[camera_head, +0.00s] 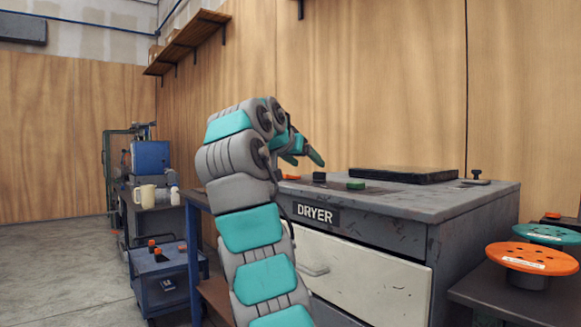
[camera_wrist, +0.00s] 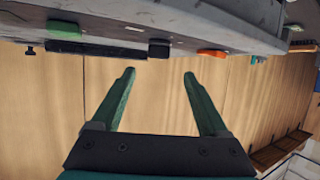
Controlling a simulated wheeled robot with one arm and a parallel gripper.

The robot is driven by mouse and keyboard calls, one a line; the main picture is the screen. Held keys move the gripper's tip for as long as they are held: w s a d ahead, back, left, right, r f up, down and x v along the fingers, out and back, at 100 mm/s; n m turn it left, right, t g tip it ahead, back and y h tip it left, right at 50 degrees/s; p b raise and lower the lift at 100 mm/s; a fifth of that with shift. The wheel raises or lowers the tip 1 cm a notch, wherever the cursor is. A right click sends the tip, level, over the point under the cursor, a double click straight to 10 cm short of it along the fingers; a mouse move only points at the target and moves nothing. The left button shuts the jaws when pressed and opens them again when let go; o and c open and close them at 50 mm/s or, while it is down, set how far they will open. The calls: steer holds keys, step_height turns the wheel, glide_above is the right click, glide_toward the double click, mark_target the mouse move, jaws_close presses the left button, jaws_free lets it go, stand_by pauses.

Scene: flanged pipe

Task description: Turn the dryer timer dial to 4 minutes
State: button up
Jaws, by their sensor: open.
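The grey dryer (camera_head: 440,205) stands at right centre in the head view, with a "DRYER" label (camera_head: 315,215) and a pale drawer front. On its top edge are an orange piece (camera_head: 291,177), a small black block-like piece (camera_head: 319,177) and a green piece (camera_head: 356,185). I cannot tell which is the timer dial, and no minute marks are readable. The wrist view is upside down and shows the green (camera_wrist: 65,30), black (camera_wrist: 159,48) and orange (camera_wrist: 212,53) pieces. My gripper (camera_wrist: 159,76) is open and empty, its green fingers apart, with the black piece beyond the gap.
A flat black slab (camera_head: 402,174) lies on the dryer top. Orange (camera_head: 530,258) and teal (camera_head: 546,234) perforated discs stand on a dark bench at right. A blue cart (camera_head: 165,280) and a bench with a cream mug (camera_head: 145,196) are at left. The left floor is open.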

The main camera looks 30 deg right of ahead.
mark_target(317, 180)
steer(key=shift+p+x, duration=0.55)
steer(key=shift+x, duration=3.45)
steer(key=shift+s, duration=0.15)
jaws_close()
